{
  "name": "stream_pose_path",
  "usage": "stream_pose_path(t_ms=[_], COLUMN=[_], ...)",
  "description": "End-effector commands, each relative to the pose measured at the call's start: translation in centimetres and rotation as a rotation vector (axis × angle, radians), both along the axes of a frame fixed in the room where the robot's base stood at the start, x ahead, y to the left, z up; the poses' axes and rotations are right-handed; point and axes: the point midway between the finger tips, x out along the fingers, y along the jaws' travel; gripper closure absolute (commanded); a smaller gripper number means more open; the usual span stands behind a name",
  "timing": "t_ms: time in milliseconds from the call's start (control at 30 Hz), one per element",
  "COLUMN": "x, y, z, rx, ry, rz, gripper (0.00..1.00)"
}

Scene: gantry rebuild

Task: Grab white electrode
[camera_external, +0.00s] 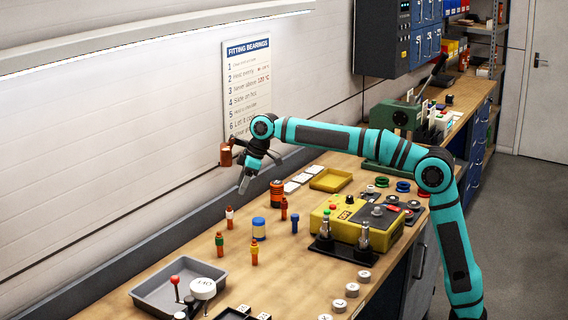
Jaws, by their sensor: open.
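Several small orange-brown electrodes with coloured upper parts stand upright on the wooden bench. The white electrode (229,218) has a white band and stands at the left of this group, towards the wall. Close to it are a green one (219,244), a yellow one (254,252), a blue one (294,223) and a red-topped one (284,208). My gripper (246,182) is open and empty. It points down above the bench, above and slightly right of the white electrode, apart from it. The fingers overlap in this view, so the gap between them is hard to see.
A blue-and-cream cylinder (259,228) and an orange-and-black cylinder (277,194) stand close by. A grey tray (150,291) lies at front left, a yellow machine (340,222) at right. A copper-coloured vessel (226,155) shows beside my gripper.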

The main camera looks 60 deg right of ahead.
Motion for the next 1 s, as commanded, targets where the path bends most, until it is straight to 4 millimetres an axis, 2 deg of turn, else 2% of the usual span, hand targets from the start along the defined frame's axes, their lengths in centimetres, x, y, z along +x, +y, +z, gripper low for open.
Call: stream_pose_path(t_ms=[200,500,833,1000], x=[1.2,2.6,3.2,4.0], y=[1.0,2.1,2.3,2.4], z=[-3.8,-8.2,-9.8,-11.7], rx=[-0.001,0.0,0.0,0.0], ry=[0.003,0.002,0.001,0.002], rz=[-0.001,-0.001,-0.001,-0.001], gripper=[0.51,0.51,0.51,0.51])
